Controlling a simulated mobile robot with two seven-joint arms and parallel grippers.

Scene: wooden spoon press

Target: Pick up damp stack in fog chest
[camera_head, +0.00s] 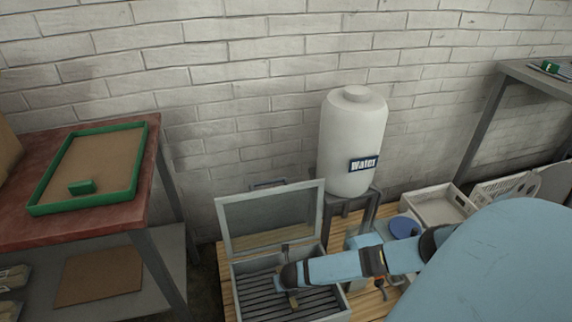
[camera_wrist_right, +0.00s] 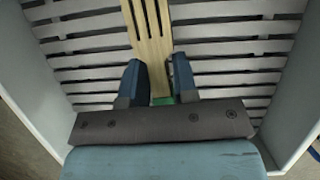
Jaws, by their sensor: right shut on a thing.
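The fog chest (camera_head: 333,307) is a grey box with a slatted floor. Its clear-paned lid (camera_head: 270,219) stands open at the back. The damp stack (camera_wrist_right: 148,30) is pale wood with slotted, fork-like tines, and it lies over the slats in the right wrist view. A bit of green shows at its near end, between the fingers. My right gripper (camera_wrist_right: 157,68) is shut on the stack, one blue finger on each side. In the head view my right gripper (camera_head: 282,285) is down inside the chest, and the stack is mostly hidden there. My left gripper is not in view.
A white water tank (camera_head: 352,140) on a stand is right behind the chest. A red-topped table (camera_head: 100,222) with a green-rimmed tray (camera_head: 133,177) is at the left. A pale crate (camera_head: 438,207) and a blue-lidded container (camera_head: 404,227) are to the right.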

